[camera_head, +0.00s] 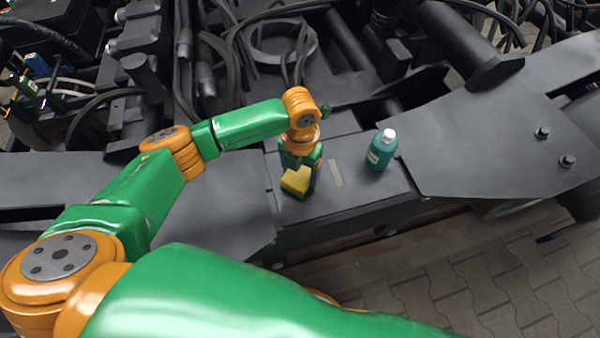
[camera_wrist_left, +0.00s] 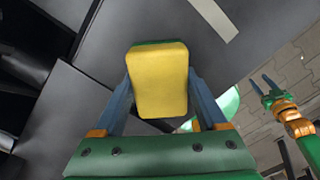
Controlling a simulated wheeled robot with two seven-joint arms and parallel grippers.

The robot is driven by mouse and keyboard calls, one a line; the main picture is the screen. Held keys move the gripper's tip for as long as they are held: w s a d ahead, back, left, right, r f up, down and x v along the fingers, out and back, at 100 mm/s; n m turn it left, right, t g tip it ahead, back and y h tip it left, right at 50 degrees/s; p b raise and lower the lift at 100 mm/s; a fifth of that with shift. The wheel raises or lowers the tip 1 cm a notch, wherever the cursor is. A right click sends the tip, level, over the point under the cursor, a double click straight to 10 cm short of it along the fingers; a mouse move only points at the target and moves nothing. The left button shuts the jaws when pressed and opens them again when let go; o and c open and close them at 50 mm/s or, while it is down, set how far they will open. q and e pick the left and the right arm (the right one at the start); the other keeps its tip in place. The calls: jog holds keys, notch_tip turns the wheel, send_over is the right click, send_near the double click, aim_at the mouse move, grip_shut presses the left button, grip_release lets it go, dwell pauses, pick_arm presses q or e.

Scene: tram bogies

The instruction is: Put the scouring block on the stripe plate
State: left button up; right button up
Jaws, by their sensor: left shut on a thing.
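The scouring block (camera_head: 296,182) is yellow with a green layer. My left gripper (camera_head: 303,170) is shut on it, and in the left wrist view the block (camera_wrist_left: 160,82) sits between the two blue fingers (camera_wrist_left: 160,88). The stripe plate (camera_head: 350,200) is a dark flat plate with a pale stripe (camera_head: 336,173); the stripe also shows in the left wrist view (camera_wrist_left: 214,18). The block is over the plate's left part, left of the stripe; I cannot tell whether it touches. My right gripper (camera_wrist_left: 266,86) is open and empty in the left wrist view, away from the plate.
A teal bottle with a white cap (camera_head: 381,150) stands on the plate's right part, right of the stripe. Dark bogie frame parts (camera_head: 480,140) flank the plate, with hoses and machinery behind. Paving (camera_head: 500,270) lies below the front edge.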

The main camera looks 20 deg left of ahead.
aim_at(300, 172)
pick_arm(q)
jog(key=o, duration=1.3)
jog(key=shift+f, duration=0.1)
pick_arm(e)
jog(key=shift+a, duration=0.25)
pick_arm(q)
notch_tip(300, 172, up, 12)
jog(key=p, duration=0.3)
jog(key=shift+p, duration=0.3)
pick_arm(e)
jog(key=s+a+r, duration=0.2)
jog(key=r, duration=0.1)
jog(key=shift+s+r, duration=0.15)
jog(key=shift+s, duration=0.1)
pick_arm(q)
jog(key=shift+s, duration=0.1)
